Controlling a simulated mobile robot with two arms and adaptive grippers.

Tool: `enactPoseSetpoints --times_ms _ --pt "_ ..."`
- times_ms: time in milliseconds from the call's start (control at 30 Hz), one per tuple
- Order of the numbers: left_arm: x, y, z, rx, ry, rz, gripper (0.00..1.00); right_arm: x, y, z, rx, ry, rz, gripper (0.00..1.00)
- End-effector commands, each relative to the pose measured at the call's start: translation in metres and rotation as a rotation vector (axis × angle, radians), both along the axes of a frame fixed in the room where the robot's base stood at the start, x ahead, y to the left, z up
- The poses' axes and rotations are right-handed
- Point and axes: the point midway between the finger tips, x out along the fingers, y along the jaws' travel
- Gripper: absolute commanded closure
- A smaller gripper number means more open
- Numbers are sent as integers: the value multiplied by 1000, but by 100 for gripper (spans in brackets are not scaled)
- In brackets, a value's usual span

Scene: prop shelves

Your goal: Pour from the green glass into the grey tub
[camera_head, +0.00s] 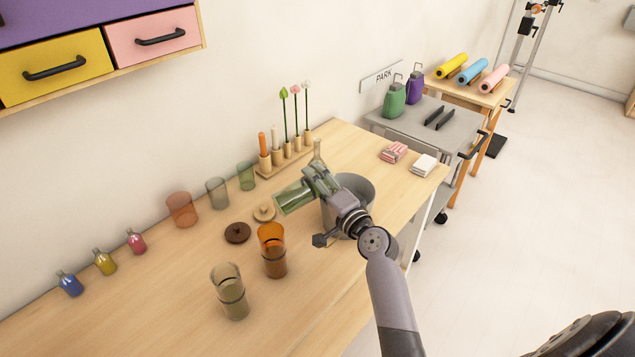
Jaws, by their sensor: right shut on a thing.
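My right gripper (318,183) is shut on the green glass (292,198). The glass is see-through and tilted far over, nearly on its side, with its free end pointing left. It is held above the table, to the left of the grey tub in the picture. The grey tub (364,187) stands on the table behind my gripper and wrist, which hide much of it. I cannot tell how much is in the glass, and the inside of the tub is mostly hidden. My left gripper is out of view.
An orange glass (272,252) and a clear glass (230,292) stand left of my arm. Brown and pale lids (237,233) lie nearby. Several translucent cups (182,210), small bottles (105,262) and a peg rack (287,157) line the wall. The front-left table is clear.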

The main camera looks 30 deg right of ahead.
Motion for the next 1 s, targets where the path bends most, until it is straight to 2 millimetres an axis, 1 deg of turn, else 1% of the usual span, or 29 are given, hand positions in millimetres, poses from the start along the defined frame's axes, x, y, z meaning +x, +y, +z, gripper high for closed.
enactPoseSetpoints --times_ms 433,800,1000 --pt "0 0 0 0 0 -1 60 0 0 1 1 -3 0 93" --pt "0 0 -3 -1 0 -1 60 0 -2 -7 69 4 -1 93" --pt "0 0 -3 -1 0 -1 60 0 -2 -7 80 6 -1 93"
